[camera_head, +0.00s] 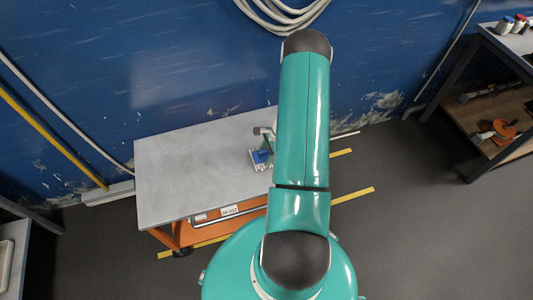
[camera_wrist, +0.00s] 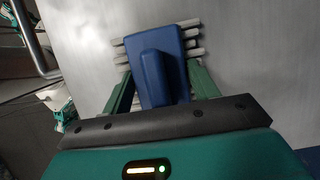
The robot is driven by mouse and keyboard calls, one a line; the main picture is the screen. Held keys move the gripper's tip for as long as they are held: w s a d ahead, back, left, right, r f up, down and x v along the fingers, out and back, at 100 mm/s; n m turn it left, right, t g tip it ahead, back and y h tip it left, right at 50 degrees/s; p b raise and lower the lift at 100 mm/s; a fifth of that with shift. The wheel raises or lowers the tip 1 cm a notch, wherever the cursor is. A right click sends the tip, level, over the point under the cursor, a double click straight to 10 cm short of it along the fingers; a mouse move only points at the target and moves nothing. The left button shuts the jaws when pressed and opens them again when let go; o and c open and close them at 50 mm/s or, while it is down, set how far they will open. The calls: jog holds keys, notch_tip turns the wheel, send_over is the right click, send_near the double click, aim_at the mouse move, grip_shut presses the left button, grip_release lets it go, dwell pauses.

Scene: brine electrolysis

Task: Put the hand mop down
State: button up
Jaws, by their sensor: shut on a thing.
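The hand mop (camera_wrist: 156,62) has a blue body with a raised blue handle and pale grey strips showing along its sides. My gripper (camera_wrist: 160,88) is shut on it, with one green finger on each side in the wrist view. In the head view the mop (camera_head: 261,156) shows as a small blue and pale shape at my gripper (camera_head: 266,143), over the right part of the grey tabletop (camera_head: 190,170). My arm hides part of the gripper and the table's right end. I cannot tell whether the mop touches the tabletop.
The grey tabletop tops an orange cart (camera_head: 165,238) against the blue wall. Its left and middle are bare. A shelf unit (camera_head: 463,105) with bottles and tools stands at the right. Another surface (camera_head: 15,245) shows at the lower left. Yellow floor lines (camera_head: 353,195) run beside the cart.

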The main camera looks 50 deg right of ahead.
jog(key=shift+f, duration=0.15)
jog(key=o, duration=1.1)
jog(key=v, duration=1.2)
jog(key=shift+r, duration=0.2)
jog(key=shift+a+r, duration=0.1)
